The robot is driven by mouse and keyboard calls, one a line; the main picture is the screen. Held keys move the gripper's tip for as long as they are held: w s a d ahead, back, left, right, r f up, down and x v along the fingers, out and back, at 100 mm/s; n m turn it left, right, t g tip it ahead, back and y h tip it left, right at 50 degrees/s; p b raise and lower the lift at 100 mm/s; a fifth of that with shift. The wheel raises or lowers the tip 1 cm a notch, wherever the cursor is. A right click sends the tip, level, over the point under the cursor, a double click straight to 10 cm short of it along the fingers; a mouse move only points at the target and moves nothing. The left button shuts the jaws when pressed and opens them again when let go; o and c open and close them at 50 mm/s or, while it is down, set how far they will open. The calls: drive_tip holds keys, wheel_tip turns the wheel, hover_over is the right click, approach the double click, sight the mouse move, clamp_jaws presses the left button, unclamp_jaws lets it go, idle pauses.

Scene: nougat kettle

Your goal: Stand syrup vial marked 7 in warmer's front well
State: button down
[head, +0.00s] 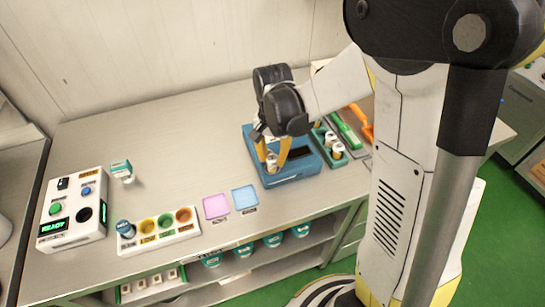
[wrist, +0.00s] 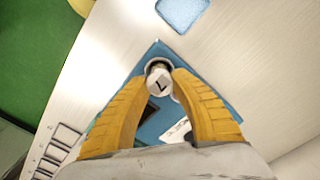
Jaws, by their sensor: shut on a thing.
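The blue warmer (head: 287,176) stands near the table's front edge. My gripper (head: 271,158) is above it, pointing down, with its yellow fingers shut on a small vial (head: 271,162). In the wrist view the vial's pale cap (wrist: 159,82) carries a dark 7 and sits between the fingertips (wrist: 159,78). The vial is over a round, light-rimmed well near one corner of the warmer (wrist: 157,51). I cannot tell whether its base is inside the well or just above it. The fingers hide part of the warmer's top.
A green rack (head: 326,139) with pale-capped vials stands right of the warmer, with green and orange-handled tools behind. Pink (head: 216,206) and blue (head: 245,197) pads, a row of coloured cups (head: 159,232) and a control box (head: 73,212) lie left.

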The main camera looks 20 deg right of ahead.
sight(273, 157)
drive_tip(key=shift+f+b, duration=0.55)
drive_tip(key=shift+f, duration=0.1)
drive_tip(key=c, duration=1.4)
unclamp_jaws()
drive_tip(key=shift+c, duration=0.2)
drive_tip(key=shift+r, duration=0.2)
wheel_tip(273, 157, up, 11)
drive_tip(key=p, duration=0.8)
drive_tip(key=shift+f, duration=0.1)
